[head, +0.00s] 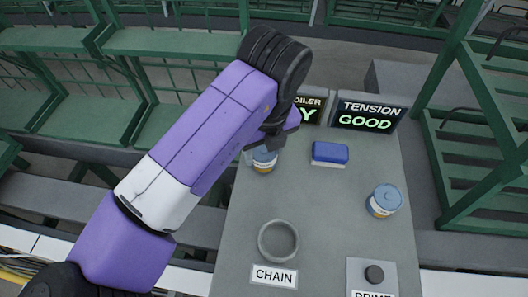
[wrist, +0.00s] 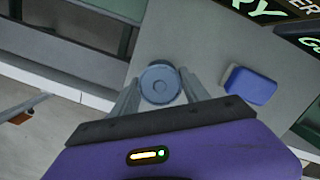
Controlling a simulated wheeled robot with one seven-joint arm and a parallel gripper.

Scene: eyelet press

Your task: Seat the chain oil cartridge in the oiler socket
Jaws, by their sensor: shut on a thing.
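A cartridge with a blue cap and a white and orange label (head: 265,163) is at the upper left of the grey panel, partly hidden by my arm. In the wrist view its round cap (wrist: 159,82) lies between my two fingers. My gripper (wrist: 160,92) is shut on this cartridge. I cannot tell whether it touches the panel, and its label is too small to read. A similar blue-capped cartridge (head: 384,200) stands upright at the right. An empty grey ring socket (head: 278,241) sits at the front left, behind a "CHAIN" plate (head: 274,275).
A blue block (head: 330,153) lies right of my gripper. A dark knob (head: 374,273) with a "PRIME" plate is at the front right. Display signs, one reading "TENSION GOOD" (head: 366,116), stand at the back. The panel's middle is clear. Green railings (head: 480,150) stand beyond the right edge.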

